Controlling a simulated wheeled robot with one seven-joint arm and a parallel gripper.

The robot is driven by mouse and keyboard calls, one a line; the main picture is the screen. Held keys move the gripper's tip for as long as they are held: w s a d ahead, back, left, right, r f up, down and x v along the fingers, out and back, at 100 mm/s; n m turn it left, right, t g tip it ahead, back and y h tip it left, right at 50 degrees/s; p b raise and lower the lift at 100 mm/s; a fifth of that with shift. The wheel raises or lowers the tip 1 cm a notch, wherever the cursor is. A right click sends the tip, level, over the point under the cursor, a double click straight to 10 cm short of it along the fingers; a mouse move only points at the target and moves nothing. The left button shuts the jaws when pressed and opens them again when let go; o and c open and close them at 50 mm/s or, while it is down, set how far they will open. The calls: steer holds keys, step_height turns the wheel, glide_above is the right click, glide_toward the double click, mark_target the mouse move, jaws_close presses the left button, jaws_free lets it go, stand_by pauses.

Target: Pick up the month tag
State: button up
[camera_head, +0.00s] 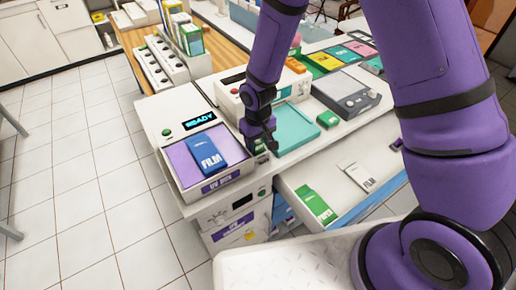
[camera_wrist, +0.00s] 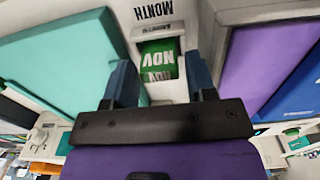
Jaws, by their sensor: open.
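The month tag (camera_wrist: 158,55) is a small green piece with white "NOV" lettering, sitting in a white slot under a "MONTH" label in the wrist view. My gripper (camera_wrist: 159,68) is open, with one dark blue finger on each side of the tag. I cannot tell whether the fingers touch it. In the head view my gripper (camera_head: 259,142) points down between the purple UV tray and the teal tray. It mostly hides the month tag there.
A blue film packet (camera_head: 208,153) lies on the purple tray (camera_head: 178,165) at left. An open drawer (camera_head: 335,190) below holds a green packet (camera_head: 316,204) and a white packet (camera_head: 360,175).

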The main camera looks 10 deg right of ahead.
steer(key=shift+f, duration=1)
steer(key=c, duration=0.7)
steer(key=shift+r, duration=0.15)
